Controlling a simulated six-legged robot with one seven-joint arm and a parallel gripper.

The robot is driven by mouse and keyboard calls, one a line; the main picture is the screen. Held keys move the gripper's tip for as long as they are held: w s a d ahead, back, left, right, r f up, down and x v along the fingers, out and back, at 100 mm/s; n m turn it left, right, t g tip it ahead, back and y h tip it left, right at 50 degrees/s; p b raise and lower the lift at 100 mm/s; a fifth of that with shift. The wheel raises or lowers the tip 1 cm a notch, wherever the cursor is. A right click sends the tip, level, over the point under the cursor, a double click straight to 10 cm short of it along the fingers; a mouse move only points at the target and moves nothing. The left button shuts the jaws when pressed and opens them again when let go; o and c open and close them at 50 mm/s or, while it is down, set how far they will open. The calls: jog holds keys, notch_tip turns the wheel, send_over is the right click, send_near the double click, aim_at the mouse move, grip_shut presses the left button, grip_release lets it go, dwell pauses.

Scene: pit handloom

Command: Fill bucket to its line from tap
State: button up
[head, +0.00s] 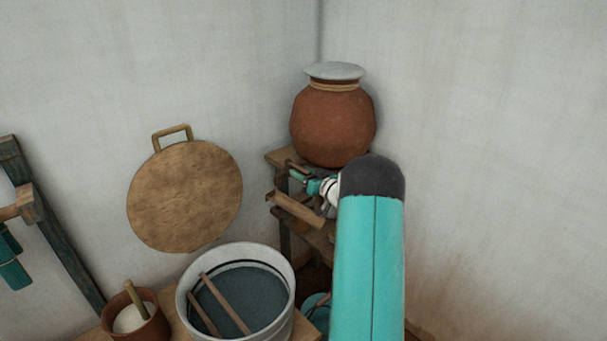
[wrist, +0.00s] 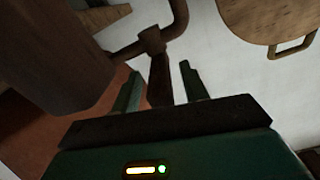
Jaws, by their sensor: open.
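In the wrist view, my gripper (wrist: 160,82) is open, with its two fingers apart. A dark brown wooden tap (wrist: 151,42) has a stem that reaches down between the fingers; I cannot tell whether either finger touches it. In the head view, my gripper (head: 309,183) is small and partly hidden, just below the clay pot (head: 333,125) with its pale lid. A teal bucket (head: 316,306) stands low under the stand, mostly hidden by the white vat and my arm. Its fill line and water level do not show.
The white vat (head: 283,306) holds dark blue liquid and two sticks. A small clay bowl (head: 153,325) with white contents stands left of it. A round wooden board (head: 185,195) is at the wall. The wooden stand (head: 285,158) fills the corner. Bare walls rise behind.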

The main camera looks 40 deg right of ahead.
aim_at(290, 167)
jog(key=shift+c, duration=0.4)
grip_shut()
jog(key=shift+w+a+r+m+h, duration=0.1)
jog(key=shift+a+m+h, duration=0.55)
jog(key=shift+h, duration=0.55)
jog(key=shift+w+a+m+g+h, duration=0.1)
jog(key=shift+a+m+g+h, duration=0.25)
jog(key=shift+m+h, duration=0.5)
jog(key=shift+w+a+m+g+h, duration=0.2)
jog(key=shift+a+m+h, duration=0.25)
jog(key=shift+h, duration=0.7)
jog(key=shift+w+a+m+g+h, duration=0.1)
jog(key=shift+a+m+g+h, duration=0.25)
jog(key=shift+m+h, duration=0.55)
jog(key=shift+o, duration=0.4)
grip_release()
jog(key=shift+s, duration=0.1)
jog(key=v, duration=1.3)
jog(key=shift+s+a, duration=0.25)
jog(key=shift+s, duration=0.05)
